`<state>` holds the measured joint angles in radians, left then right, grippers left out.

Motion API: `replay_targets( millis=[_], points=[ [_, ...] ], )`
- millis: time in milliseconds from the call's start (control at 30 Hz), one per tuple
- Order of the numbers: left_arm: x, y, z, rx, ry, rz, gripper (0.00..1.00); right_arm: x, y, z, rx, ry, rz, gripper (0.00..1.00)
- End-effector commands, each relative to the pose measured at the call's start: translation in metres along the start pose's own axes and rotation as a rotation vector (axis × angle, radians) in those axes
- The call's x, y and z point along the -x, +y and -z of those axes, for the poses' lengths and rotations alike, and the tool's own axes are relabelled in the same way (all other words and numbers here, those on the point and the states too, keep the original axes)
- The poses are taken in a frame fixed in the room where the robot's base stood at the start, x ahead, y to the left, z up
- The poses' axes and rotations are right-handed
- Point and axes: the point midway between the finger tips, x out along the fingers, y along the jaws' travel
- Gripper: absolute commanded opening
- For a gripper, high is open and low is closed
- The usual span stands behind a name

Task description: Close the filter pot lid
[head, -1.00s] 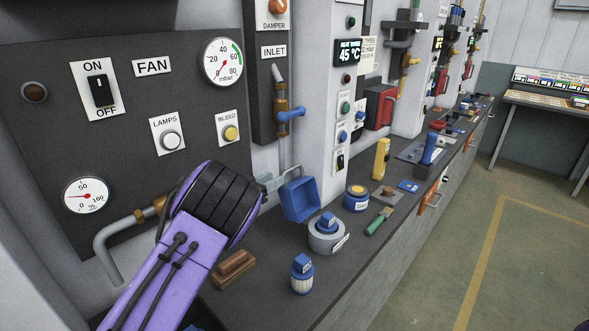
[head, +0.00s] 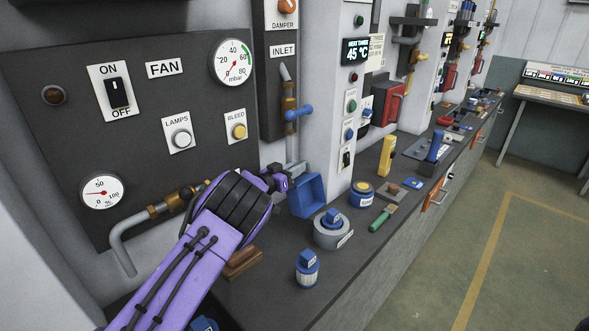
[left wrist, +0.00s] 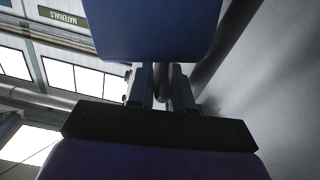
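A blue square, shallow box-like part (head: 308,195) stands against the wall below the inlet pipe. It looks like the raised filter pot lid, but no label on it is readable. My left gripper (head: 282,180) is just left of its upper edge. In the left wrist view the blue panel (left wrist: 150,28) fills the top middle and hides the fingertips. The gripper's two fingers (left wrist: 160,88) stand apart with a narrow gap; I cannot tell whether they touch the panel. The pot's body is not clearly seen. My right gripper is not in view.
On the dark bench are a grey ring with a blue knob (head: 333,232), a blue-capped jar (head: 307,268), a blue tin (head: 362,194), a green-handled tool (head: 382,218) and a brown block (head: 243,262). A valve with a blue handle (head: 298,112) is above.

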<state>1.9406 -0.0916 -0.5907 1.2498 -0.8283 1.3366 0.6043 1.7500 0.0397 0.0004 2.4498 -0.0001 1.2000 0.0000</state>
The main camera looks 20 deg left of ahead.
Motion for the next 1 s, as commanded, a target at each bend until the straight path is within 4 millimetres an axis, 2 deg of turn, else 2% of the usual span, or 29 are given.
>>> replay_targets(
  millis=[367, 567, 1000],
  points=[
    [0.000, 0.007, 0.005, -0.050, 0.002, 0.005, 0.00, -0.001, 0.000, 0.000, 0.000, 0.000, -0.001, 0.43],
    [-0.001, 0.017, 0.009, -0.108, 0.003, 0.003, 0.00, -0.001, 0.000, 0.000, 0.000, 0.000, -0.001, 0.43],
    [-0.002, 0.068, 0.016, -0.127, 0.003, 0.000, 0.00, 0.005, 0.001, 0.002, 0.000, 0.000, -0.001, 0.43]
  ],
)
